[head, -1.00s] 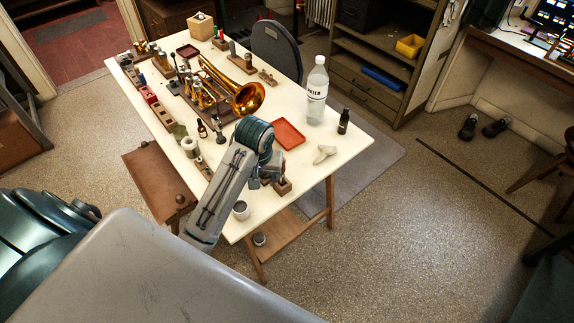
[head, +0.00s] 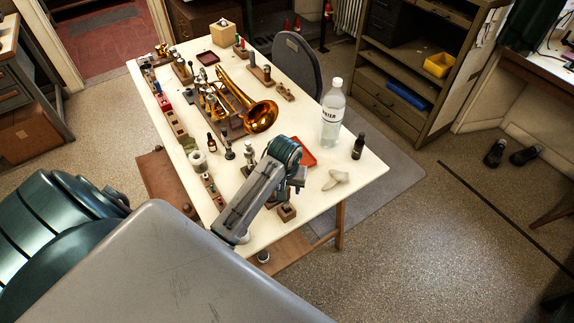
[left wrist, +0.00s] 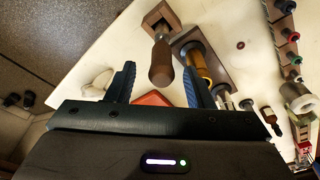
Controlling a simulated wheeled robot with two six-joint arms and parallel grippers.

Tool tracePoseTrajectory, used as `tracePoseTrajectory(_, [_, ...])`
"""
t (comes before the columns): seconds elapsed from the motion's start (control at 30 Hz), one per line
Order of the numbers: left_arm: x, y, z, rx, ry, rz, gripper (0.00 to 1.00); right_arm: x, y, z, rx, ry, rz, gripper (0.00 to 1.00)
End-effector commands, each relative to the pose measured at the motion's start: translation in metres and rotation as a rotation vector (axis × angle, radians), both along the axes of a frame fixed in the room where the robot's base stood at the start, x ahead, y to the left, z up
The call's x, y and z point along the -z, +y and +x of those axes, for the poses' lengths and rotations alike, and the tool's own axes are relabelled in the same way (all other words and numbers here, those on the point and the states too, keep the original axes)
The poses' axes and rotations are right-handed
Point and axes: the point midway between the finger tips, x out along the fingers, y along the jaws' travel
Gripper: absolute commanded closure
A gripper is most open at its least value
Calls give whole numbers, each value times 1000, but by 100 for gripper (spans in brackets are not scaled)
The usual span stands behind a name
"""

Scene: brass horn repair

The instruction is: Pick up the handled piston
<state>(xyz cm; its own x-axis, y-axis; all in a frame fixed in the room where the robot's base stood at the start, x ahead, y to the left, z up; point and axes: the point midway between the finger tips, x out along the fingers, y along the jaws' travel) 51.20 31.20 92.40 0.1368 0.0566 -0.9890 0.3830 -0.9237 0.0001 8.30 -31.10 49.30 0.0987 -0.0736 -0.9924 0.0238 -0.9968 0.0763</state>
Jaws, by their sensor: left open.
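A piece with a rounded brown handle (left wrist: 162,66) stands in a square wooden block in the left wrist view; it looks like the handled piston. Its lower part is hidden by the handle. In the head view the small block (head: 287,213) shows near the table's front edge, just below my gripper. My left gripper (head: 293,184) is over the table there, partly hidden by its own wrist. In the left wrist view its two blue-black fingers (left wrist: 157,86) are spread apart with nothing held, and the handle lies beyond the gap between them. My right gripper is not in view.
A brass and silver cylinder (left wrist: 200,65) stands in a block close beside the handle. A red tray (head: 306,158), whitish cloth (head: 336,179), water bottle (head: 332,115) and dark bottle (head: 358,146) are nearby. A brass horn (head: 258,115) lies farther back.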

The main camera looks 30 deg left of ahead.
Motion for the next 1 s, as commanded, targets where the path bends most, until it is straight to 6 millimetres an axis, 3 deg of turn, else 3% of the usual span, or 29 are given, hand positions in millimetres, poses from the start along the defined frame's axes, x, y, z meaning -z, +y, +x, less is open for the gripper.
tracePoseTrajectory(0.1, [15, -1, -5, 0, 8, 0, 53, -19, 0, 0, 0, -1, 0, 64])
tracePoseTrajectory(0.23, [32, 1, -1, 0, 4, 1, 53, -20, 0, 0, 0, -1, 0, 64])
tracePoseTrajectory(0.53, [40, 1, 0, 0, 0, 1, 53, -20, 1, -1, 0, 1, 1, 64])
tracePoseTrajectory(0.57, [40, 1, 0, 0, 0, 1, 54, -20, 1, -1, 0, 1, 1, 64])
tracePoseTrajectory(0.8, [39, 1, 1, 0, 0, 1, 100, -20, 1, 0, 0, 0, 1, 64])
tracePoseTrajectory(1.0, [39, 1, 1, 0, 0, 1, 100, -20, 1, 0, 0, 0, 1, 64])
